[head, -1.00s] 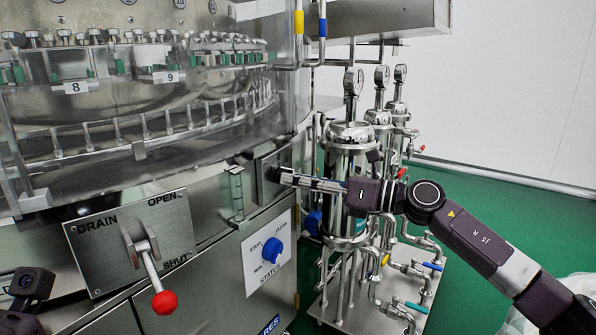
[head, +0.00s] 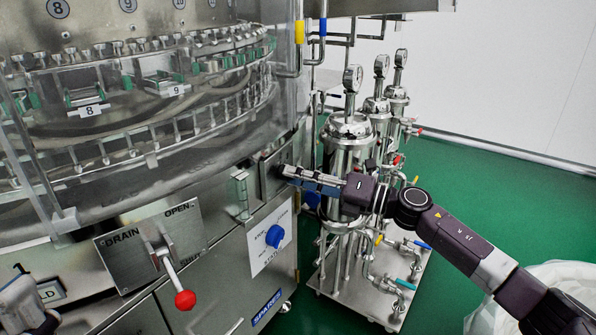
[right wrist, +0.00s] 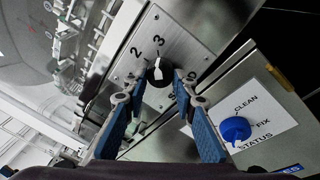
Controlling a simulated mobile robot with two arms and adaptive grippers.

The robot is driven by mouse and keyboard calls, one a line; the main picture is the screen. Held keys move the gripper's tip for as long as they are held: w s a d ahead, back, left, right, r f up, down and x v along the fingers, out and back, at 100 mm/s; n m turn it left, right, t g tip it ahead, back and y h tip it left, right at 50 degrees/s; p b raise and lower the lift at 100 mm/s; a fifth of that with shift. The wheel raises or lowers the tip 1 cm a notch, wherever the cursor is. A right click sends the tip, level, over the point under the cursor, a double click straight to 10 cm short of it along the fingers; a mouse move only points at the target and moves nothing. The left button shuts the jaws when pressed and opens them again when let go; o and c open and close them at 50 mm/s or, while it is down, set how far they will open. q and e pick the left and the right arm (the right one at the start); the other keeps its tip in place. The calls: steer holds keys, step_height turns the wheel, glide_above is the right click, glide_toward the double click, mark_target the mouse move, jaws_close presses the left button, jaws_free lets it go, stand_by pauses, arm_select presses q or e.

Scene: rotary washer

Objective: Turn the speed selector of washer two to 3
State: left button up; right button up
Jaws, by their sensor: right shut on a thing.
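The speed selector (right wrist: 158,72) is a dark round knob with a white pointer on a metal plate (right wrist: 185,45) marked 2 and 3, with a further mark partly hidden by a finger. The pointer appears directed toward the 3. My right gripper (right wrist: 158,85) is shut on the knob, with a blue-padded finger on each side. In the head view my right gripper (head: 284,170) reaches the selector panel (head: 267,176) on the washer's front, and the knob is hidden there.
A blue status knob (head: 275,236) is on a white label below the selector. Steel filter housings with gauges (head: 350,130) stand close behind my right arm.

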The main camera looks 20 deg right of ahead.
stand_by(0.4)
steer(key=o, duration=1.2)
steer(key=shift+c, duration=0.2)
steer(key=shift+d, duration=0.1)
steer(key=v, duration=1.1)
steer(key=shift+s+d, duration=0.3)
steer(key=shift+s+f, duration=0.1)
steer(key=shift+f, duration=0.05)
